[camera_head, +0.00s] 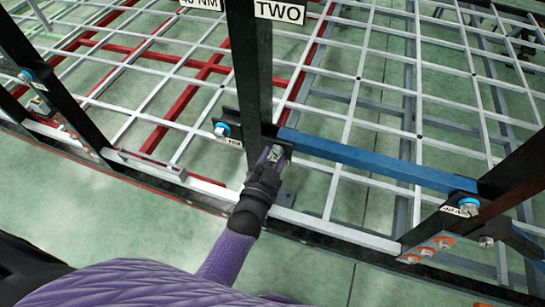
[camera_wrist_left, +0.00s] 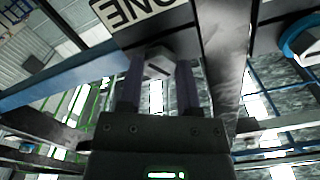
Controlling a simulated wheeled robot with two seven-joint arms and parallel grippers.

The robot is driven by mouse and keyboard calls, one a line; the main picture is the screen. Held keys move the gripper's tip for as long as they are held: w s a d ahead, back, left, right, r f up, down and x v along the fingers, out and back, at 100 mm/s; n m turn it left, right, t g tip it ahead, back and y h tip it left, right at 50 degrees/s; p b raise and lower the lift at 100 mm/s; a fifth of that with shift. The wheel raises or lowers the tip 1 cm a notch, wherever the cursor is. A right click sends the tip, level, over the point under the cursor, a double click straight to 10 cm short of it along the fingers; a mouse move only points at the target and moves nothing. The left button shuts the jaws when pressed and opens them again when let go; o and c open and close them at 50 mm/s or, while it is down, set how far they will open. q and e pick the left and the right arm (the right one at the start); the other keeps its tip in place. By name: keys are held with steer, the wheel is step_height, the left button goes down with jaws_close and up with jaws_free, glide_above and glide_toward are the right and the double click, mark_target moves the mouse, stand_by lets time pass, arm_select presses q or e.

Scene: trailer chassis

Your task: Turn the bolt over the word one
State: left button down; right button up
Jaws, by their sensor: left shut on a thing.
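My left gripper (camera_head: 270,162) reaches up to the foot of the black upright post (camera_head: 250,62) in the head view. In the left wrist view its two fingers (camera_wrist_left: 160,88) stand on either side of a grey bolt head (camera_wrist_left: 158,64) and are shut on it. A white label reading ONE (camera_wrist_left: 137,10) shows upside down right beside this bolt, partly cut off by the picture edge. In the head view the gripper covers most of the bolt, and the ONE label cannot be made out. My right gripper is not in view.
A blue-washered bolt (camera_head: 222,130) sits just left of the post, with a TWO label (camera_head: 280,11) higher up. A blue bar (camera_head: 370,163) runs right to another blue-washered bolt (camera_head: 468,206). Orange-washered bolts (camera_head: 428,251) sit at lower right. A metal grid lies behind.

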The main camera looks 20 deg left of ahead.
arm_select(q)
steer(key=shift+f, duration=0.1)
stand_by(0.4)
steer(key=c, duration=0.5)
jaws_free()
steer(key=shift+s, duration=0.15)
steer(key=shift+c, duration=0.2)
steer(key=shift+o, duration=1.3)
steer(key=shift+s, duration=0.1)
steer(key=s, duration=0.9)
steer(key=shift+s+a+p, duration=0.15)
steer(key=shift+s+p, duration=0.2)
steer(key=shift+p, duration=0.05)
